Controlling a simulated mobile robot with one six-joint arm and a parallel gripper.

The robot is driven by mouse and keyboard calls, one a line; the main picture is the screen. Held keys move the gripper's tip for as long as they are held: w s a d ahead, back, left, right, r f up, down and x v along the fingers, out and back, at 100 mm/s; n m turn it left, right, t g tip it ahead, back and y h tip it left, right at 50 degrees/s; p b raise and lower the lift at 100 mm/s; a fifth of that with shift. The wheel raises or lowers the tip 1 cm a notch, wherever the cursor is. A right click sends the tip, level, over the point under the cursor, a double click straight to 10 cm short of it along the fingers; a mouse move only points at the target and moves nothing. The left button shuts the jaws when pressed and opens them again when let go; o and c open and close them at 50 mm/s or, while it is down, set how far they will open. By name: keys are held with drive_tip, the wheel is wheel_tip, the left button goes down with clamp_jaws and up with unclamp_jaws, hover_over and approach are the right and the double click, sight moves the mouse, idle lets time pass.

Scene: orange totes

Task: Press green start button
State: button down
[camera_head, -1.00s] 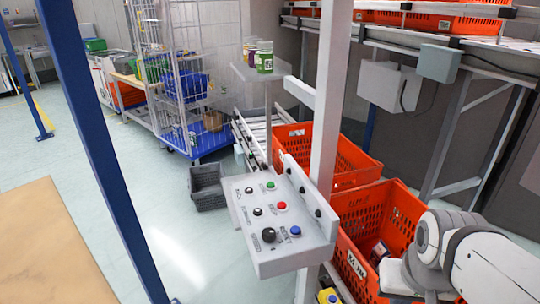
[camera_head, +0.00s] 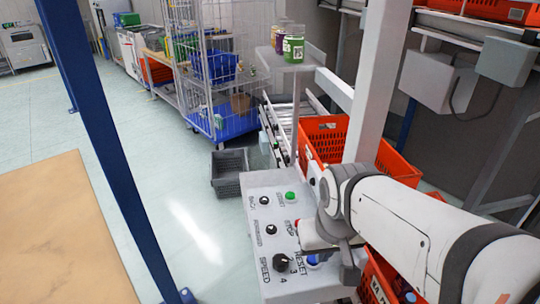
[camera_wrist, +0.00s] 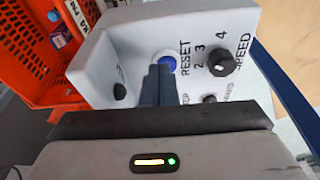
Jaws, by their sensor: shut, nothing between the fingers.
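The green start button (camera_head: 290,196) is on the white control panel (camera_head: 258,184), near its far end in the head view. I cannot make it out in the wrist view, where my gripper covers part of the panel. My gripper (camera_wrist: 158,72) is shut and empty. Its dark fingertips are over the panel, just in front of the blue reset button (camera_wrist: 167,59) in the wrist view. I cannot tell whether they touch it. In the head view my arm covers the right side of the panel. The blue button (camera_head: 313,260) shows there beside my wrist.
A black speed knob (camera_wrist: 222,62) sits beside the blue button. A pale post (camera_head: 372,85) rises behind the panel. Orange totes (camera_head: 325,125) stand behind and right of it. A grey crate (camera_head: 229,172) is on the floor to the left.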

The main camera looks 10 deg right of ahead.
drive_tip(key=shift+w+f, duration=0.1)
drive_tip(key=shift+w, duration=0.05)
drive_tip(key=shift+w+d+r+n+p, duration=0.15)
drive_tip(key=shift+r+n+p, duration=0.15)
drive_tip(key=shift+r+p, duration=0.25)
drive_tip(key=shift+w+a+r+n+h+p, duration=0.2)
drive_tip(key=shift+w+a+r+h+p, duration=0.1)
drive_tip(key=shift+a+p, duration=0.1)
drive_tip(key=shift+w+a+r+n+h+p, duration=0.2)
drive_tip(key=shift+a+h+p, duration=0.1)
drive_tip(key=shift+a+p, duration=0.1)
drive_tip(key=w+a+r+n+t+h+p, duration=0.1)
drive_tip(key=w+r+n+h+p, duration=0.2)
drive_tip(key=w+n+p, duration=0.4)
drive_tip(key=w+r+n+t+h+p, duration=0.2)
drive_tip(key=w+n+p, duration=0.5)
drive_tip(key=w, duration=0.6)
drive_tip(key=shift+w+a+r+n+h, duration=0.15)
drive_tip(key=shift+a+r+n+h, duration=0.2)
drive_tip(key=shift+r+n+h, duration=0.25)
drive_tip(key=shift+w+d+f, duration=0.1)
drive_tip(key=shift+w+f, duration=0.05)
drive_tip(key=shift+f, duration=0.1)
